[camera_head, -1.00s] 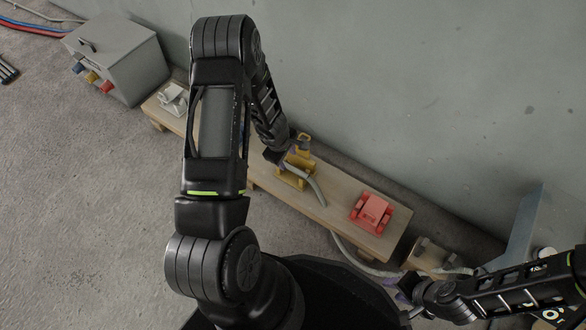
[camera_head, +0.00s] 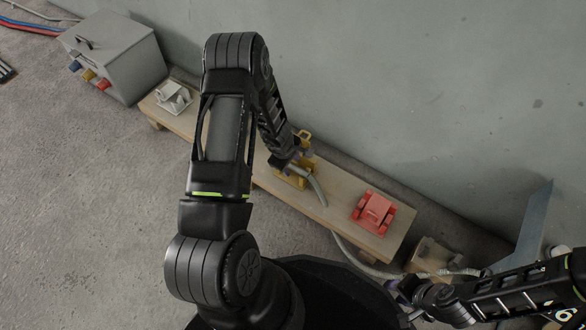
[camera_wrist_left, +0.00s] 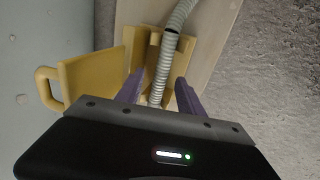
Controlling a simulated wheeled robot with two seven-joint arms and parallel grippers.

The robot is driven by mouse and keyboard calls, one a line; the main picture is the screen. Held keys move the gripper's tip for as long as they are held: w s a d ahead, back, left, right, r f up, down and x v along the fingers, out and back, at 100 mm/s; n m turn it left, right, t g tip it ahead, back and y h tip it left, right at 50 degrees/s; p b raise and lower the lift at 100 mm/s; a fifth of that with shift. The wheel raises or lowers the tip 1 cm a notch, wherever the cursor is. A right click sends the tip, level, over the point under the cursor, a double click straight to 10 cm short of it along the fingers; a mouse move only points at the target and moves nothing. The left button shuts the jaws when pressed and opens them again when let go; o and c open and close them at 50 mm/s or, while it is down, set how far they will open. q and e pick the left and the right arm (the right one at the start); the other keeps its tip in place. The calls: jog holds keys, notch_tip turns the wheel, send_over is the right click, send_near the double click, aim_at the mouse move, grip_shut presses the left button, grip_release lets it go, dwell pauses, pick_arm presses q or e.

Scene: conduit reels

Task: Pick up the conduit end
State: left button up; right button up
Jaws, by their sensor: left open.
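The grey ribbed conduit (camera_head: 316,187) rises from the yellow holder (camera_head: 303,181) on the wooden bench and bends over its front. In the left wrist view the conduit (camera_wrist_left: 162,68) runs between the two purple fingers of my left gripper (camera_wrist_left: 158,92), which are open with one on each side. A dark ring shows on the conduit near the yellow holder's edge (camera_wrist_left: 90,75); I cannot tell whether it is the open end. My left gripper is low over the holder in the head view. My right gripper (camera_head: 402,290) is at the lower right beside a grey conduit; its jaws are unclear.
The wooden bench (camera_head: 232,150) runs along the wall. A red holder (camera_head: 373,212) stands at its right and a white one (camera_head: 172,97) at its left. A grey box (camera_head: 115,55) stands at upper left. A wooden reel (camera_head: 432,255) and blue-grey panel (camera_head: 527,230) are at right.

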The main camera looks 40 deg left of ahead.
dwell(0.5)
pick_arm(q)
grip_shut()
dwell(0.4)
